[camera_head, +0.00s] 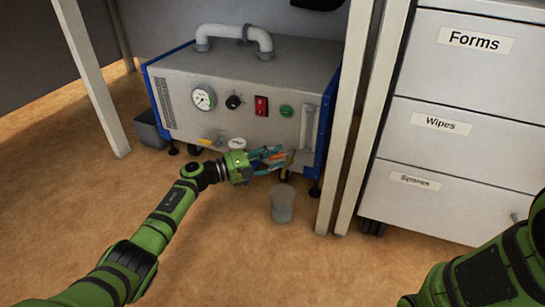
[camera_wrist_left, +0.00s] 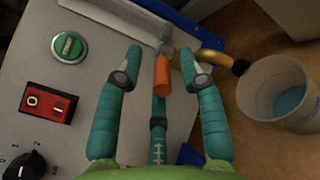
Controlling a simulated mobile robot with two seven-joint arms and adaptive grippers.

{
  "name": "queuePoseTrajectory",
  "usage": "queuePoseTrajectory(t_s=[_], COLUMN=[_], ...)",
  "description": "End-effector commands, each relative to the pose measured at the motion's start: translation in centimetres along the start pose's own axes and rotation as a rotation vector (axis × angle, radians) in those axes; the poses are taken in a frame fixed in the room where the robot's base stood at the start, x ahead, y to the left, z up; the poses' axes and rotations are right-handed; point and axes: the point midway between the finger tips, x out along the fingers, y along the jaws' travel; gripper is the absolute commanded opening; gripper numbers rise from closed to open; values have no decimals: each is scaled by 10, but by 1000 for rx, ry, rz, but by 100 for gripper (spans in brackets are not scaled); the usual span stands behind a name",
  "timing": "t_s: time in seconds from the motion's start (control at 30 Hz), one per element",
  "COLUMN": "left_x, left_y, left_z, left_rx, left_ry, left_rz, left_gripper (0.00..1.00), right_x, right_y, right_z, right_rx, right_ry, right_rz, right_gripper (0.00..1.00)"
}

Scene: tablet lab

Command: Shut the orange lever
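The orange lever (camera_wrist_left: 162,76) shows in the left wrist view beside a brass pipe (camera_wrist_left: 188,62) at the lower right of the grey machine (camera_head: 240,80). My left gripper (camera_head: 279,158) is at the machine's lower front. Its teal fingers are open and spread, with the lever between them in the left wrist view. I cannot tell whether a finger touches the lever. In the head view the fingers largely hide the lever. My right arm (camera_head: 490,270) enters at the lower right; its gripper is out of view.
A grey cup (camera_head: 282,204) stands on the floor below the outlet; the left wrist view shows blue in it. Table legs (camera_head: 357,110) stand right of the machine, beside a drawer cabinet (camera_head: 460,125). A red switch (camera_head: 261,106) and green button (camera_head: 286,111) are above the gripper.

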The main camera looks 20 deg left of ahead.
Motion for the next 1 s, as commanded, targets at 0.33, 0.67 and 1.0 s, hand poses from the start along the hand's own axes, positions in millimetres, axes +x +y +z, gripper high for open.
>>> queuePoseTrajectory(t_s=[0.33, 0.67, 1.0], left_x=[-23, -92, -120], left_y=[0, -1, 0], left_z=[-3, -1, 0], left_rx=[-1, 0, 0], left_ry=[7, 4, 1], left_rz=[0, -1, 0], left_gripper=[39, 39, 39], right_x=[-1, -1, -1], right_y=[0, 0, 0], right_z=[1, 0, 0], right_rx=[2, 1, 1], right_ry=[-5, -3, -2], right_rz=[3, 1, 0], right_gripper=[35, 35, 35])
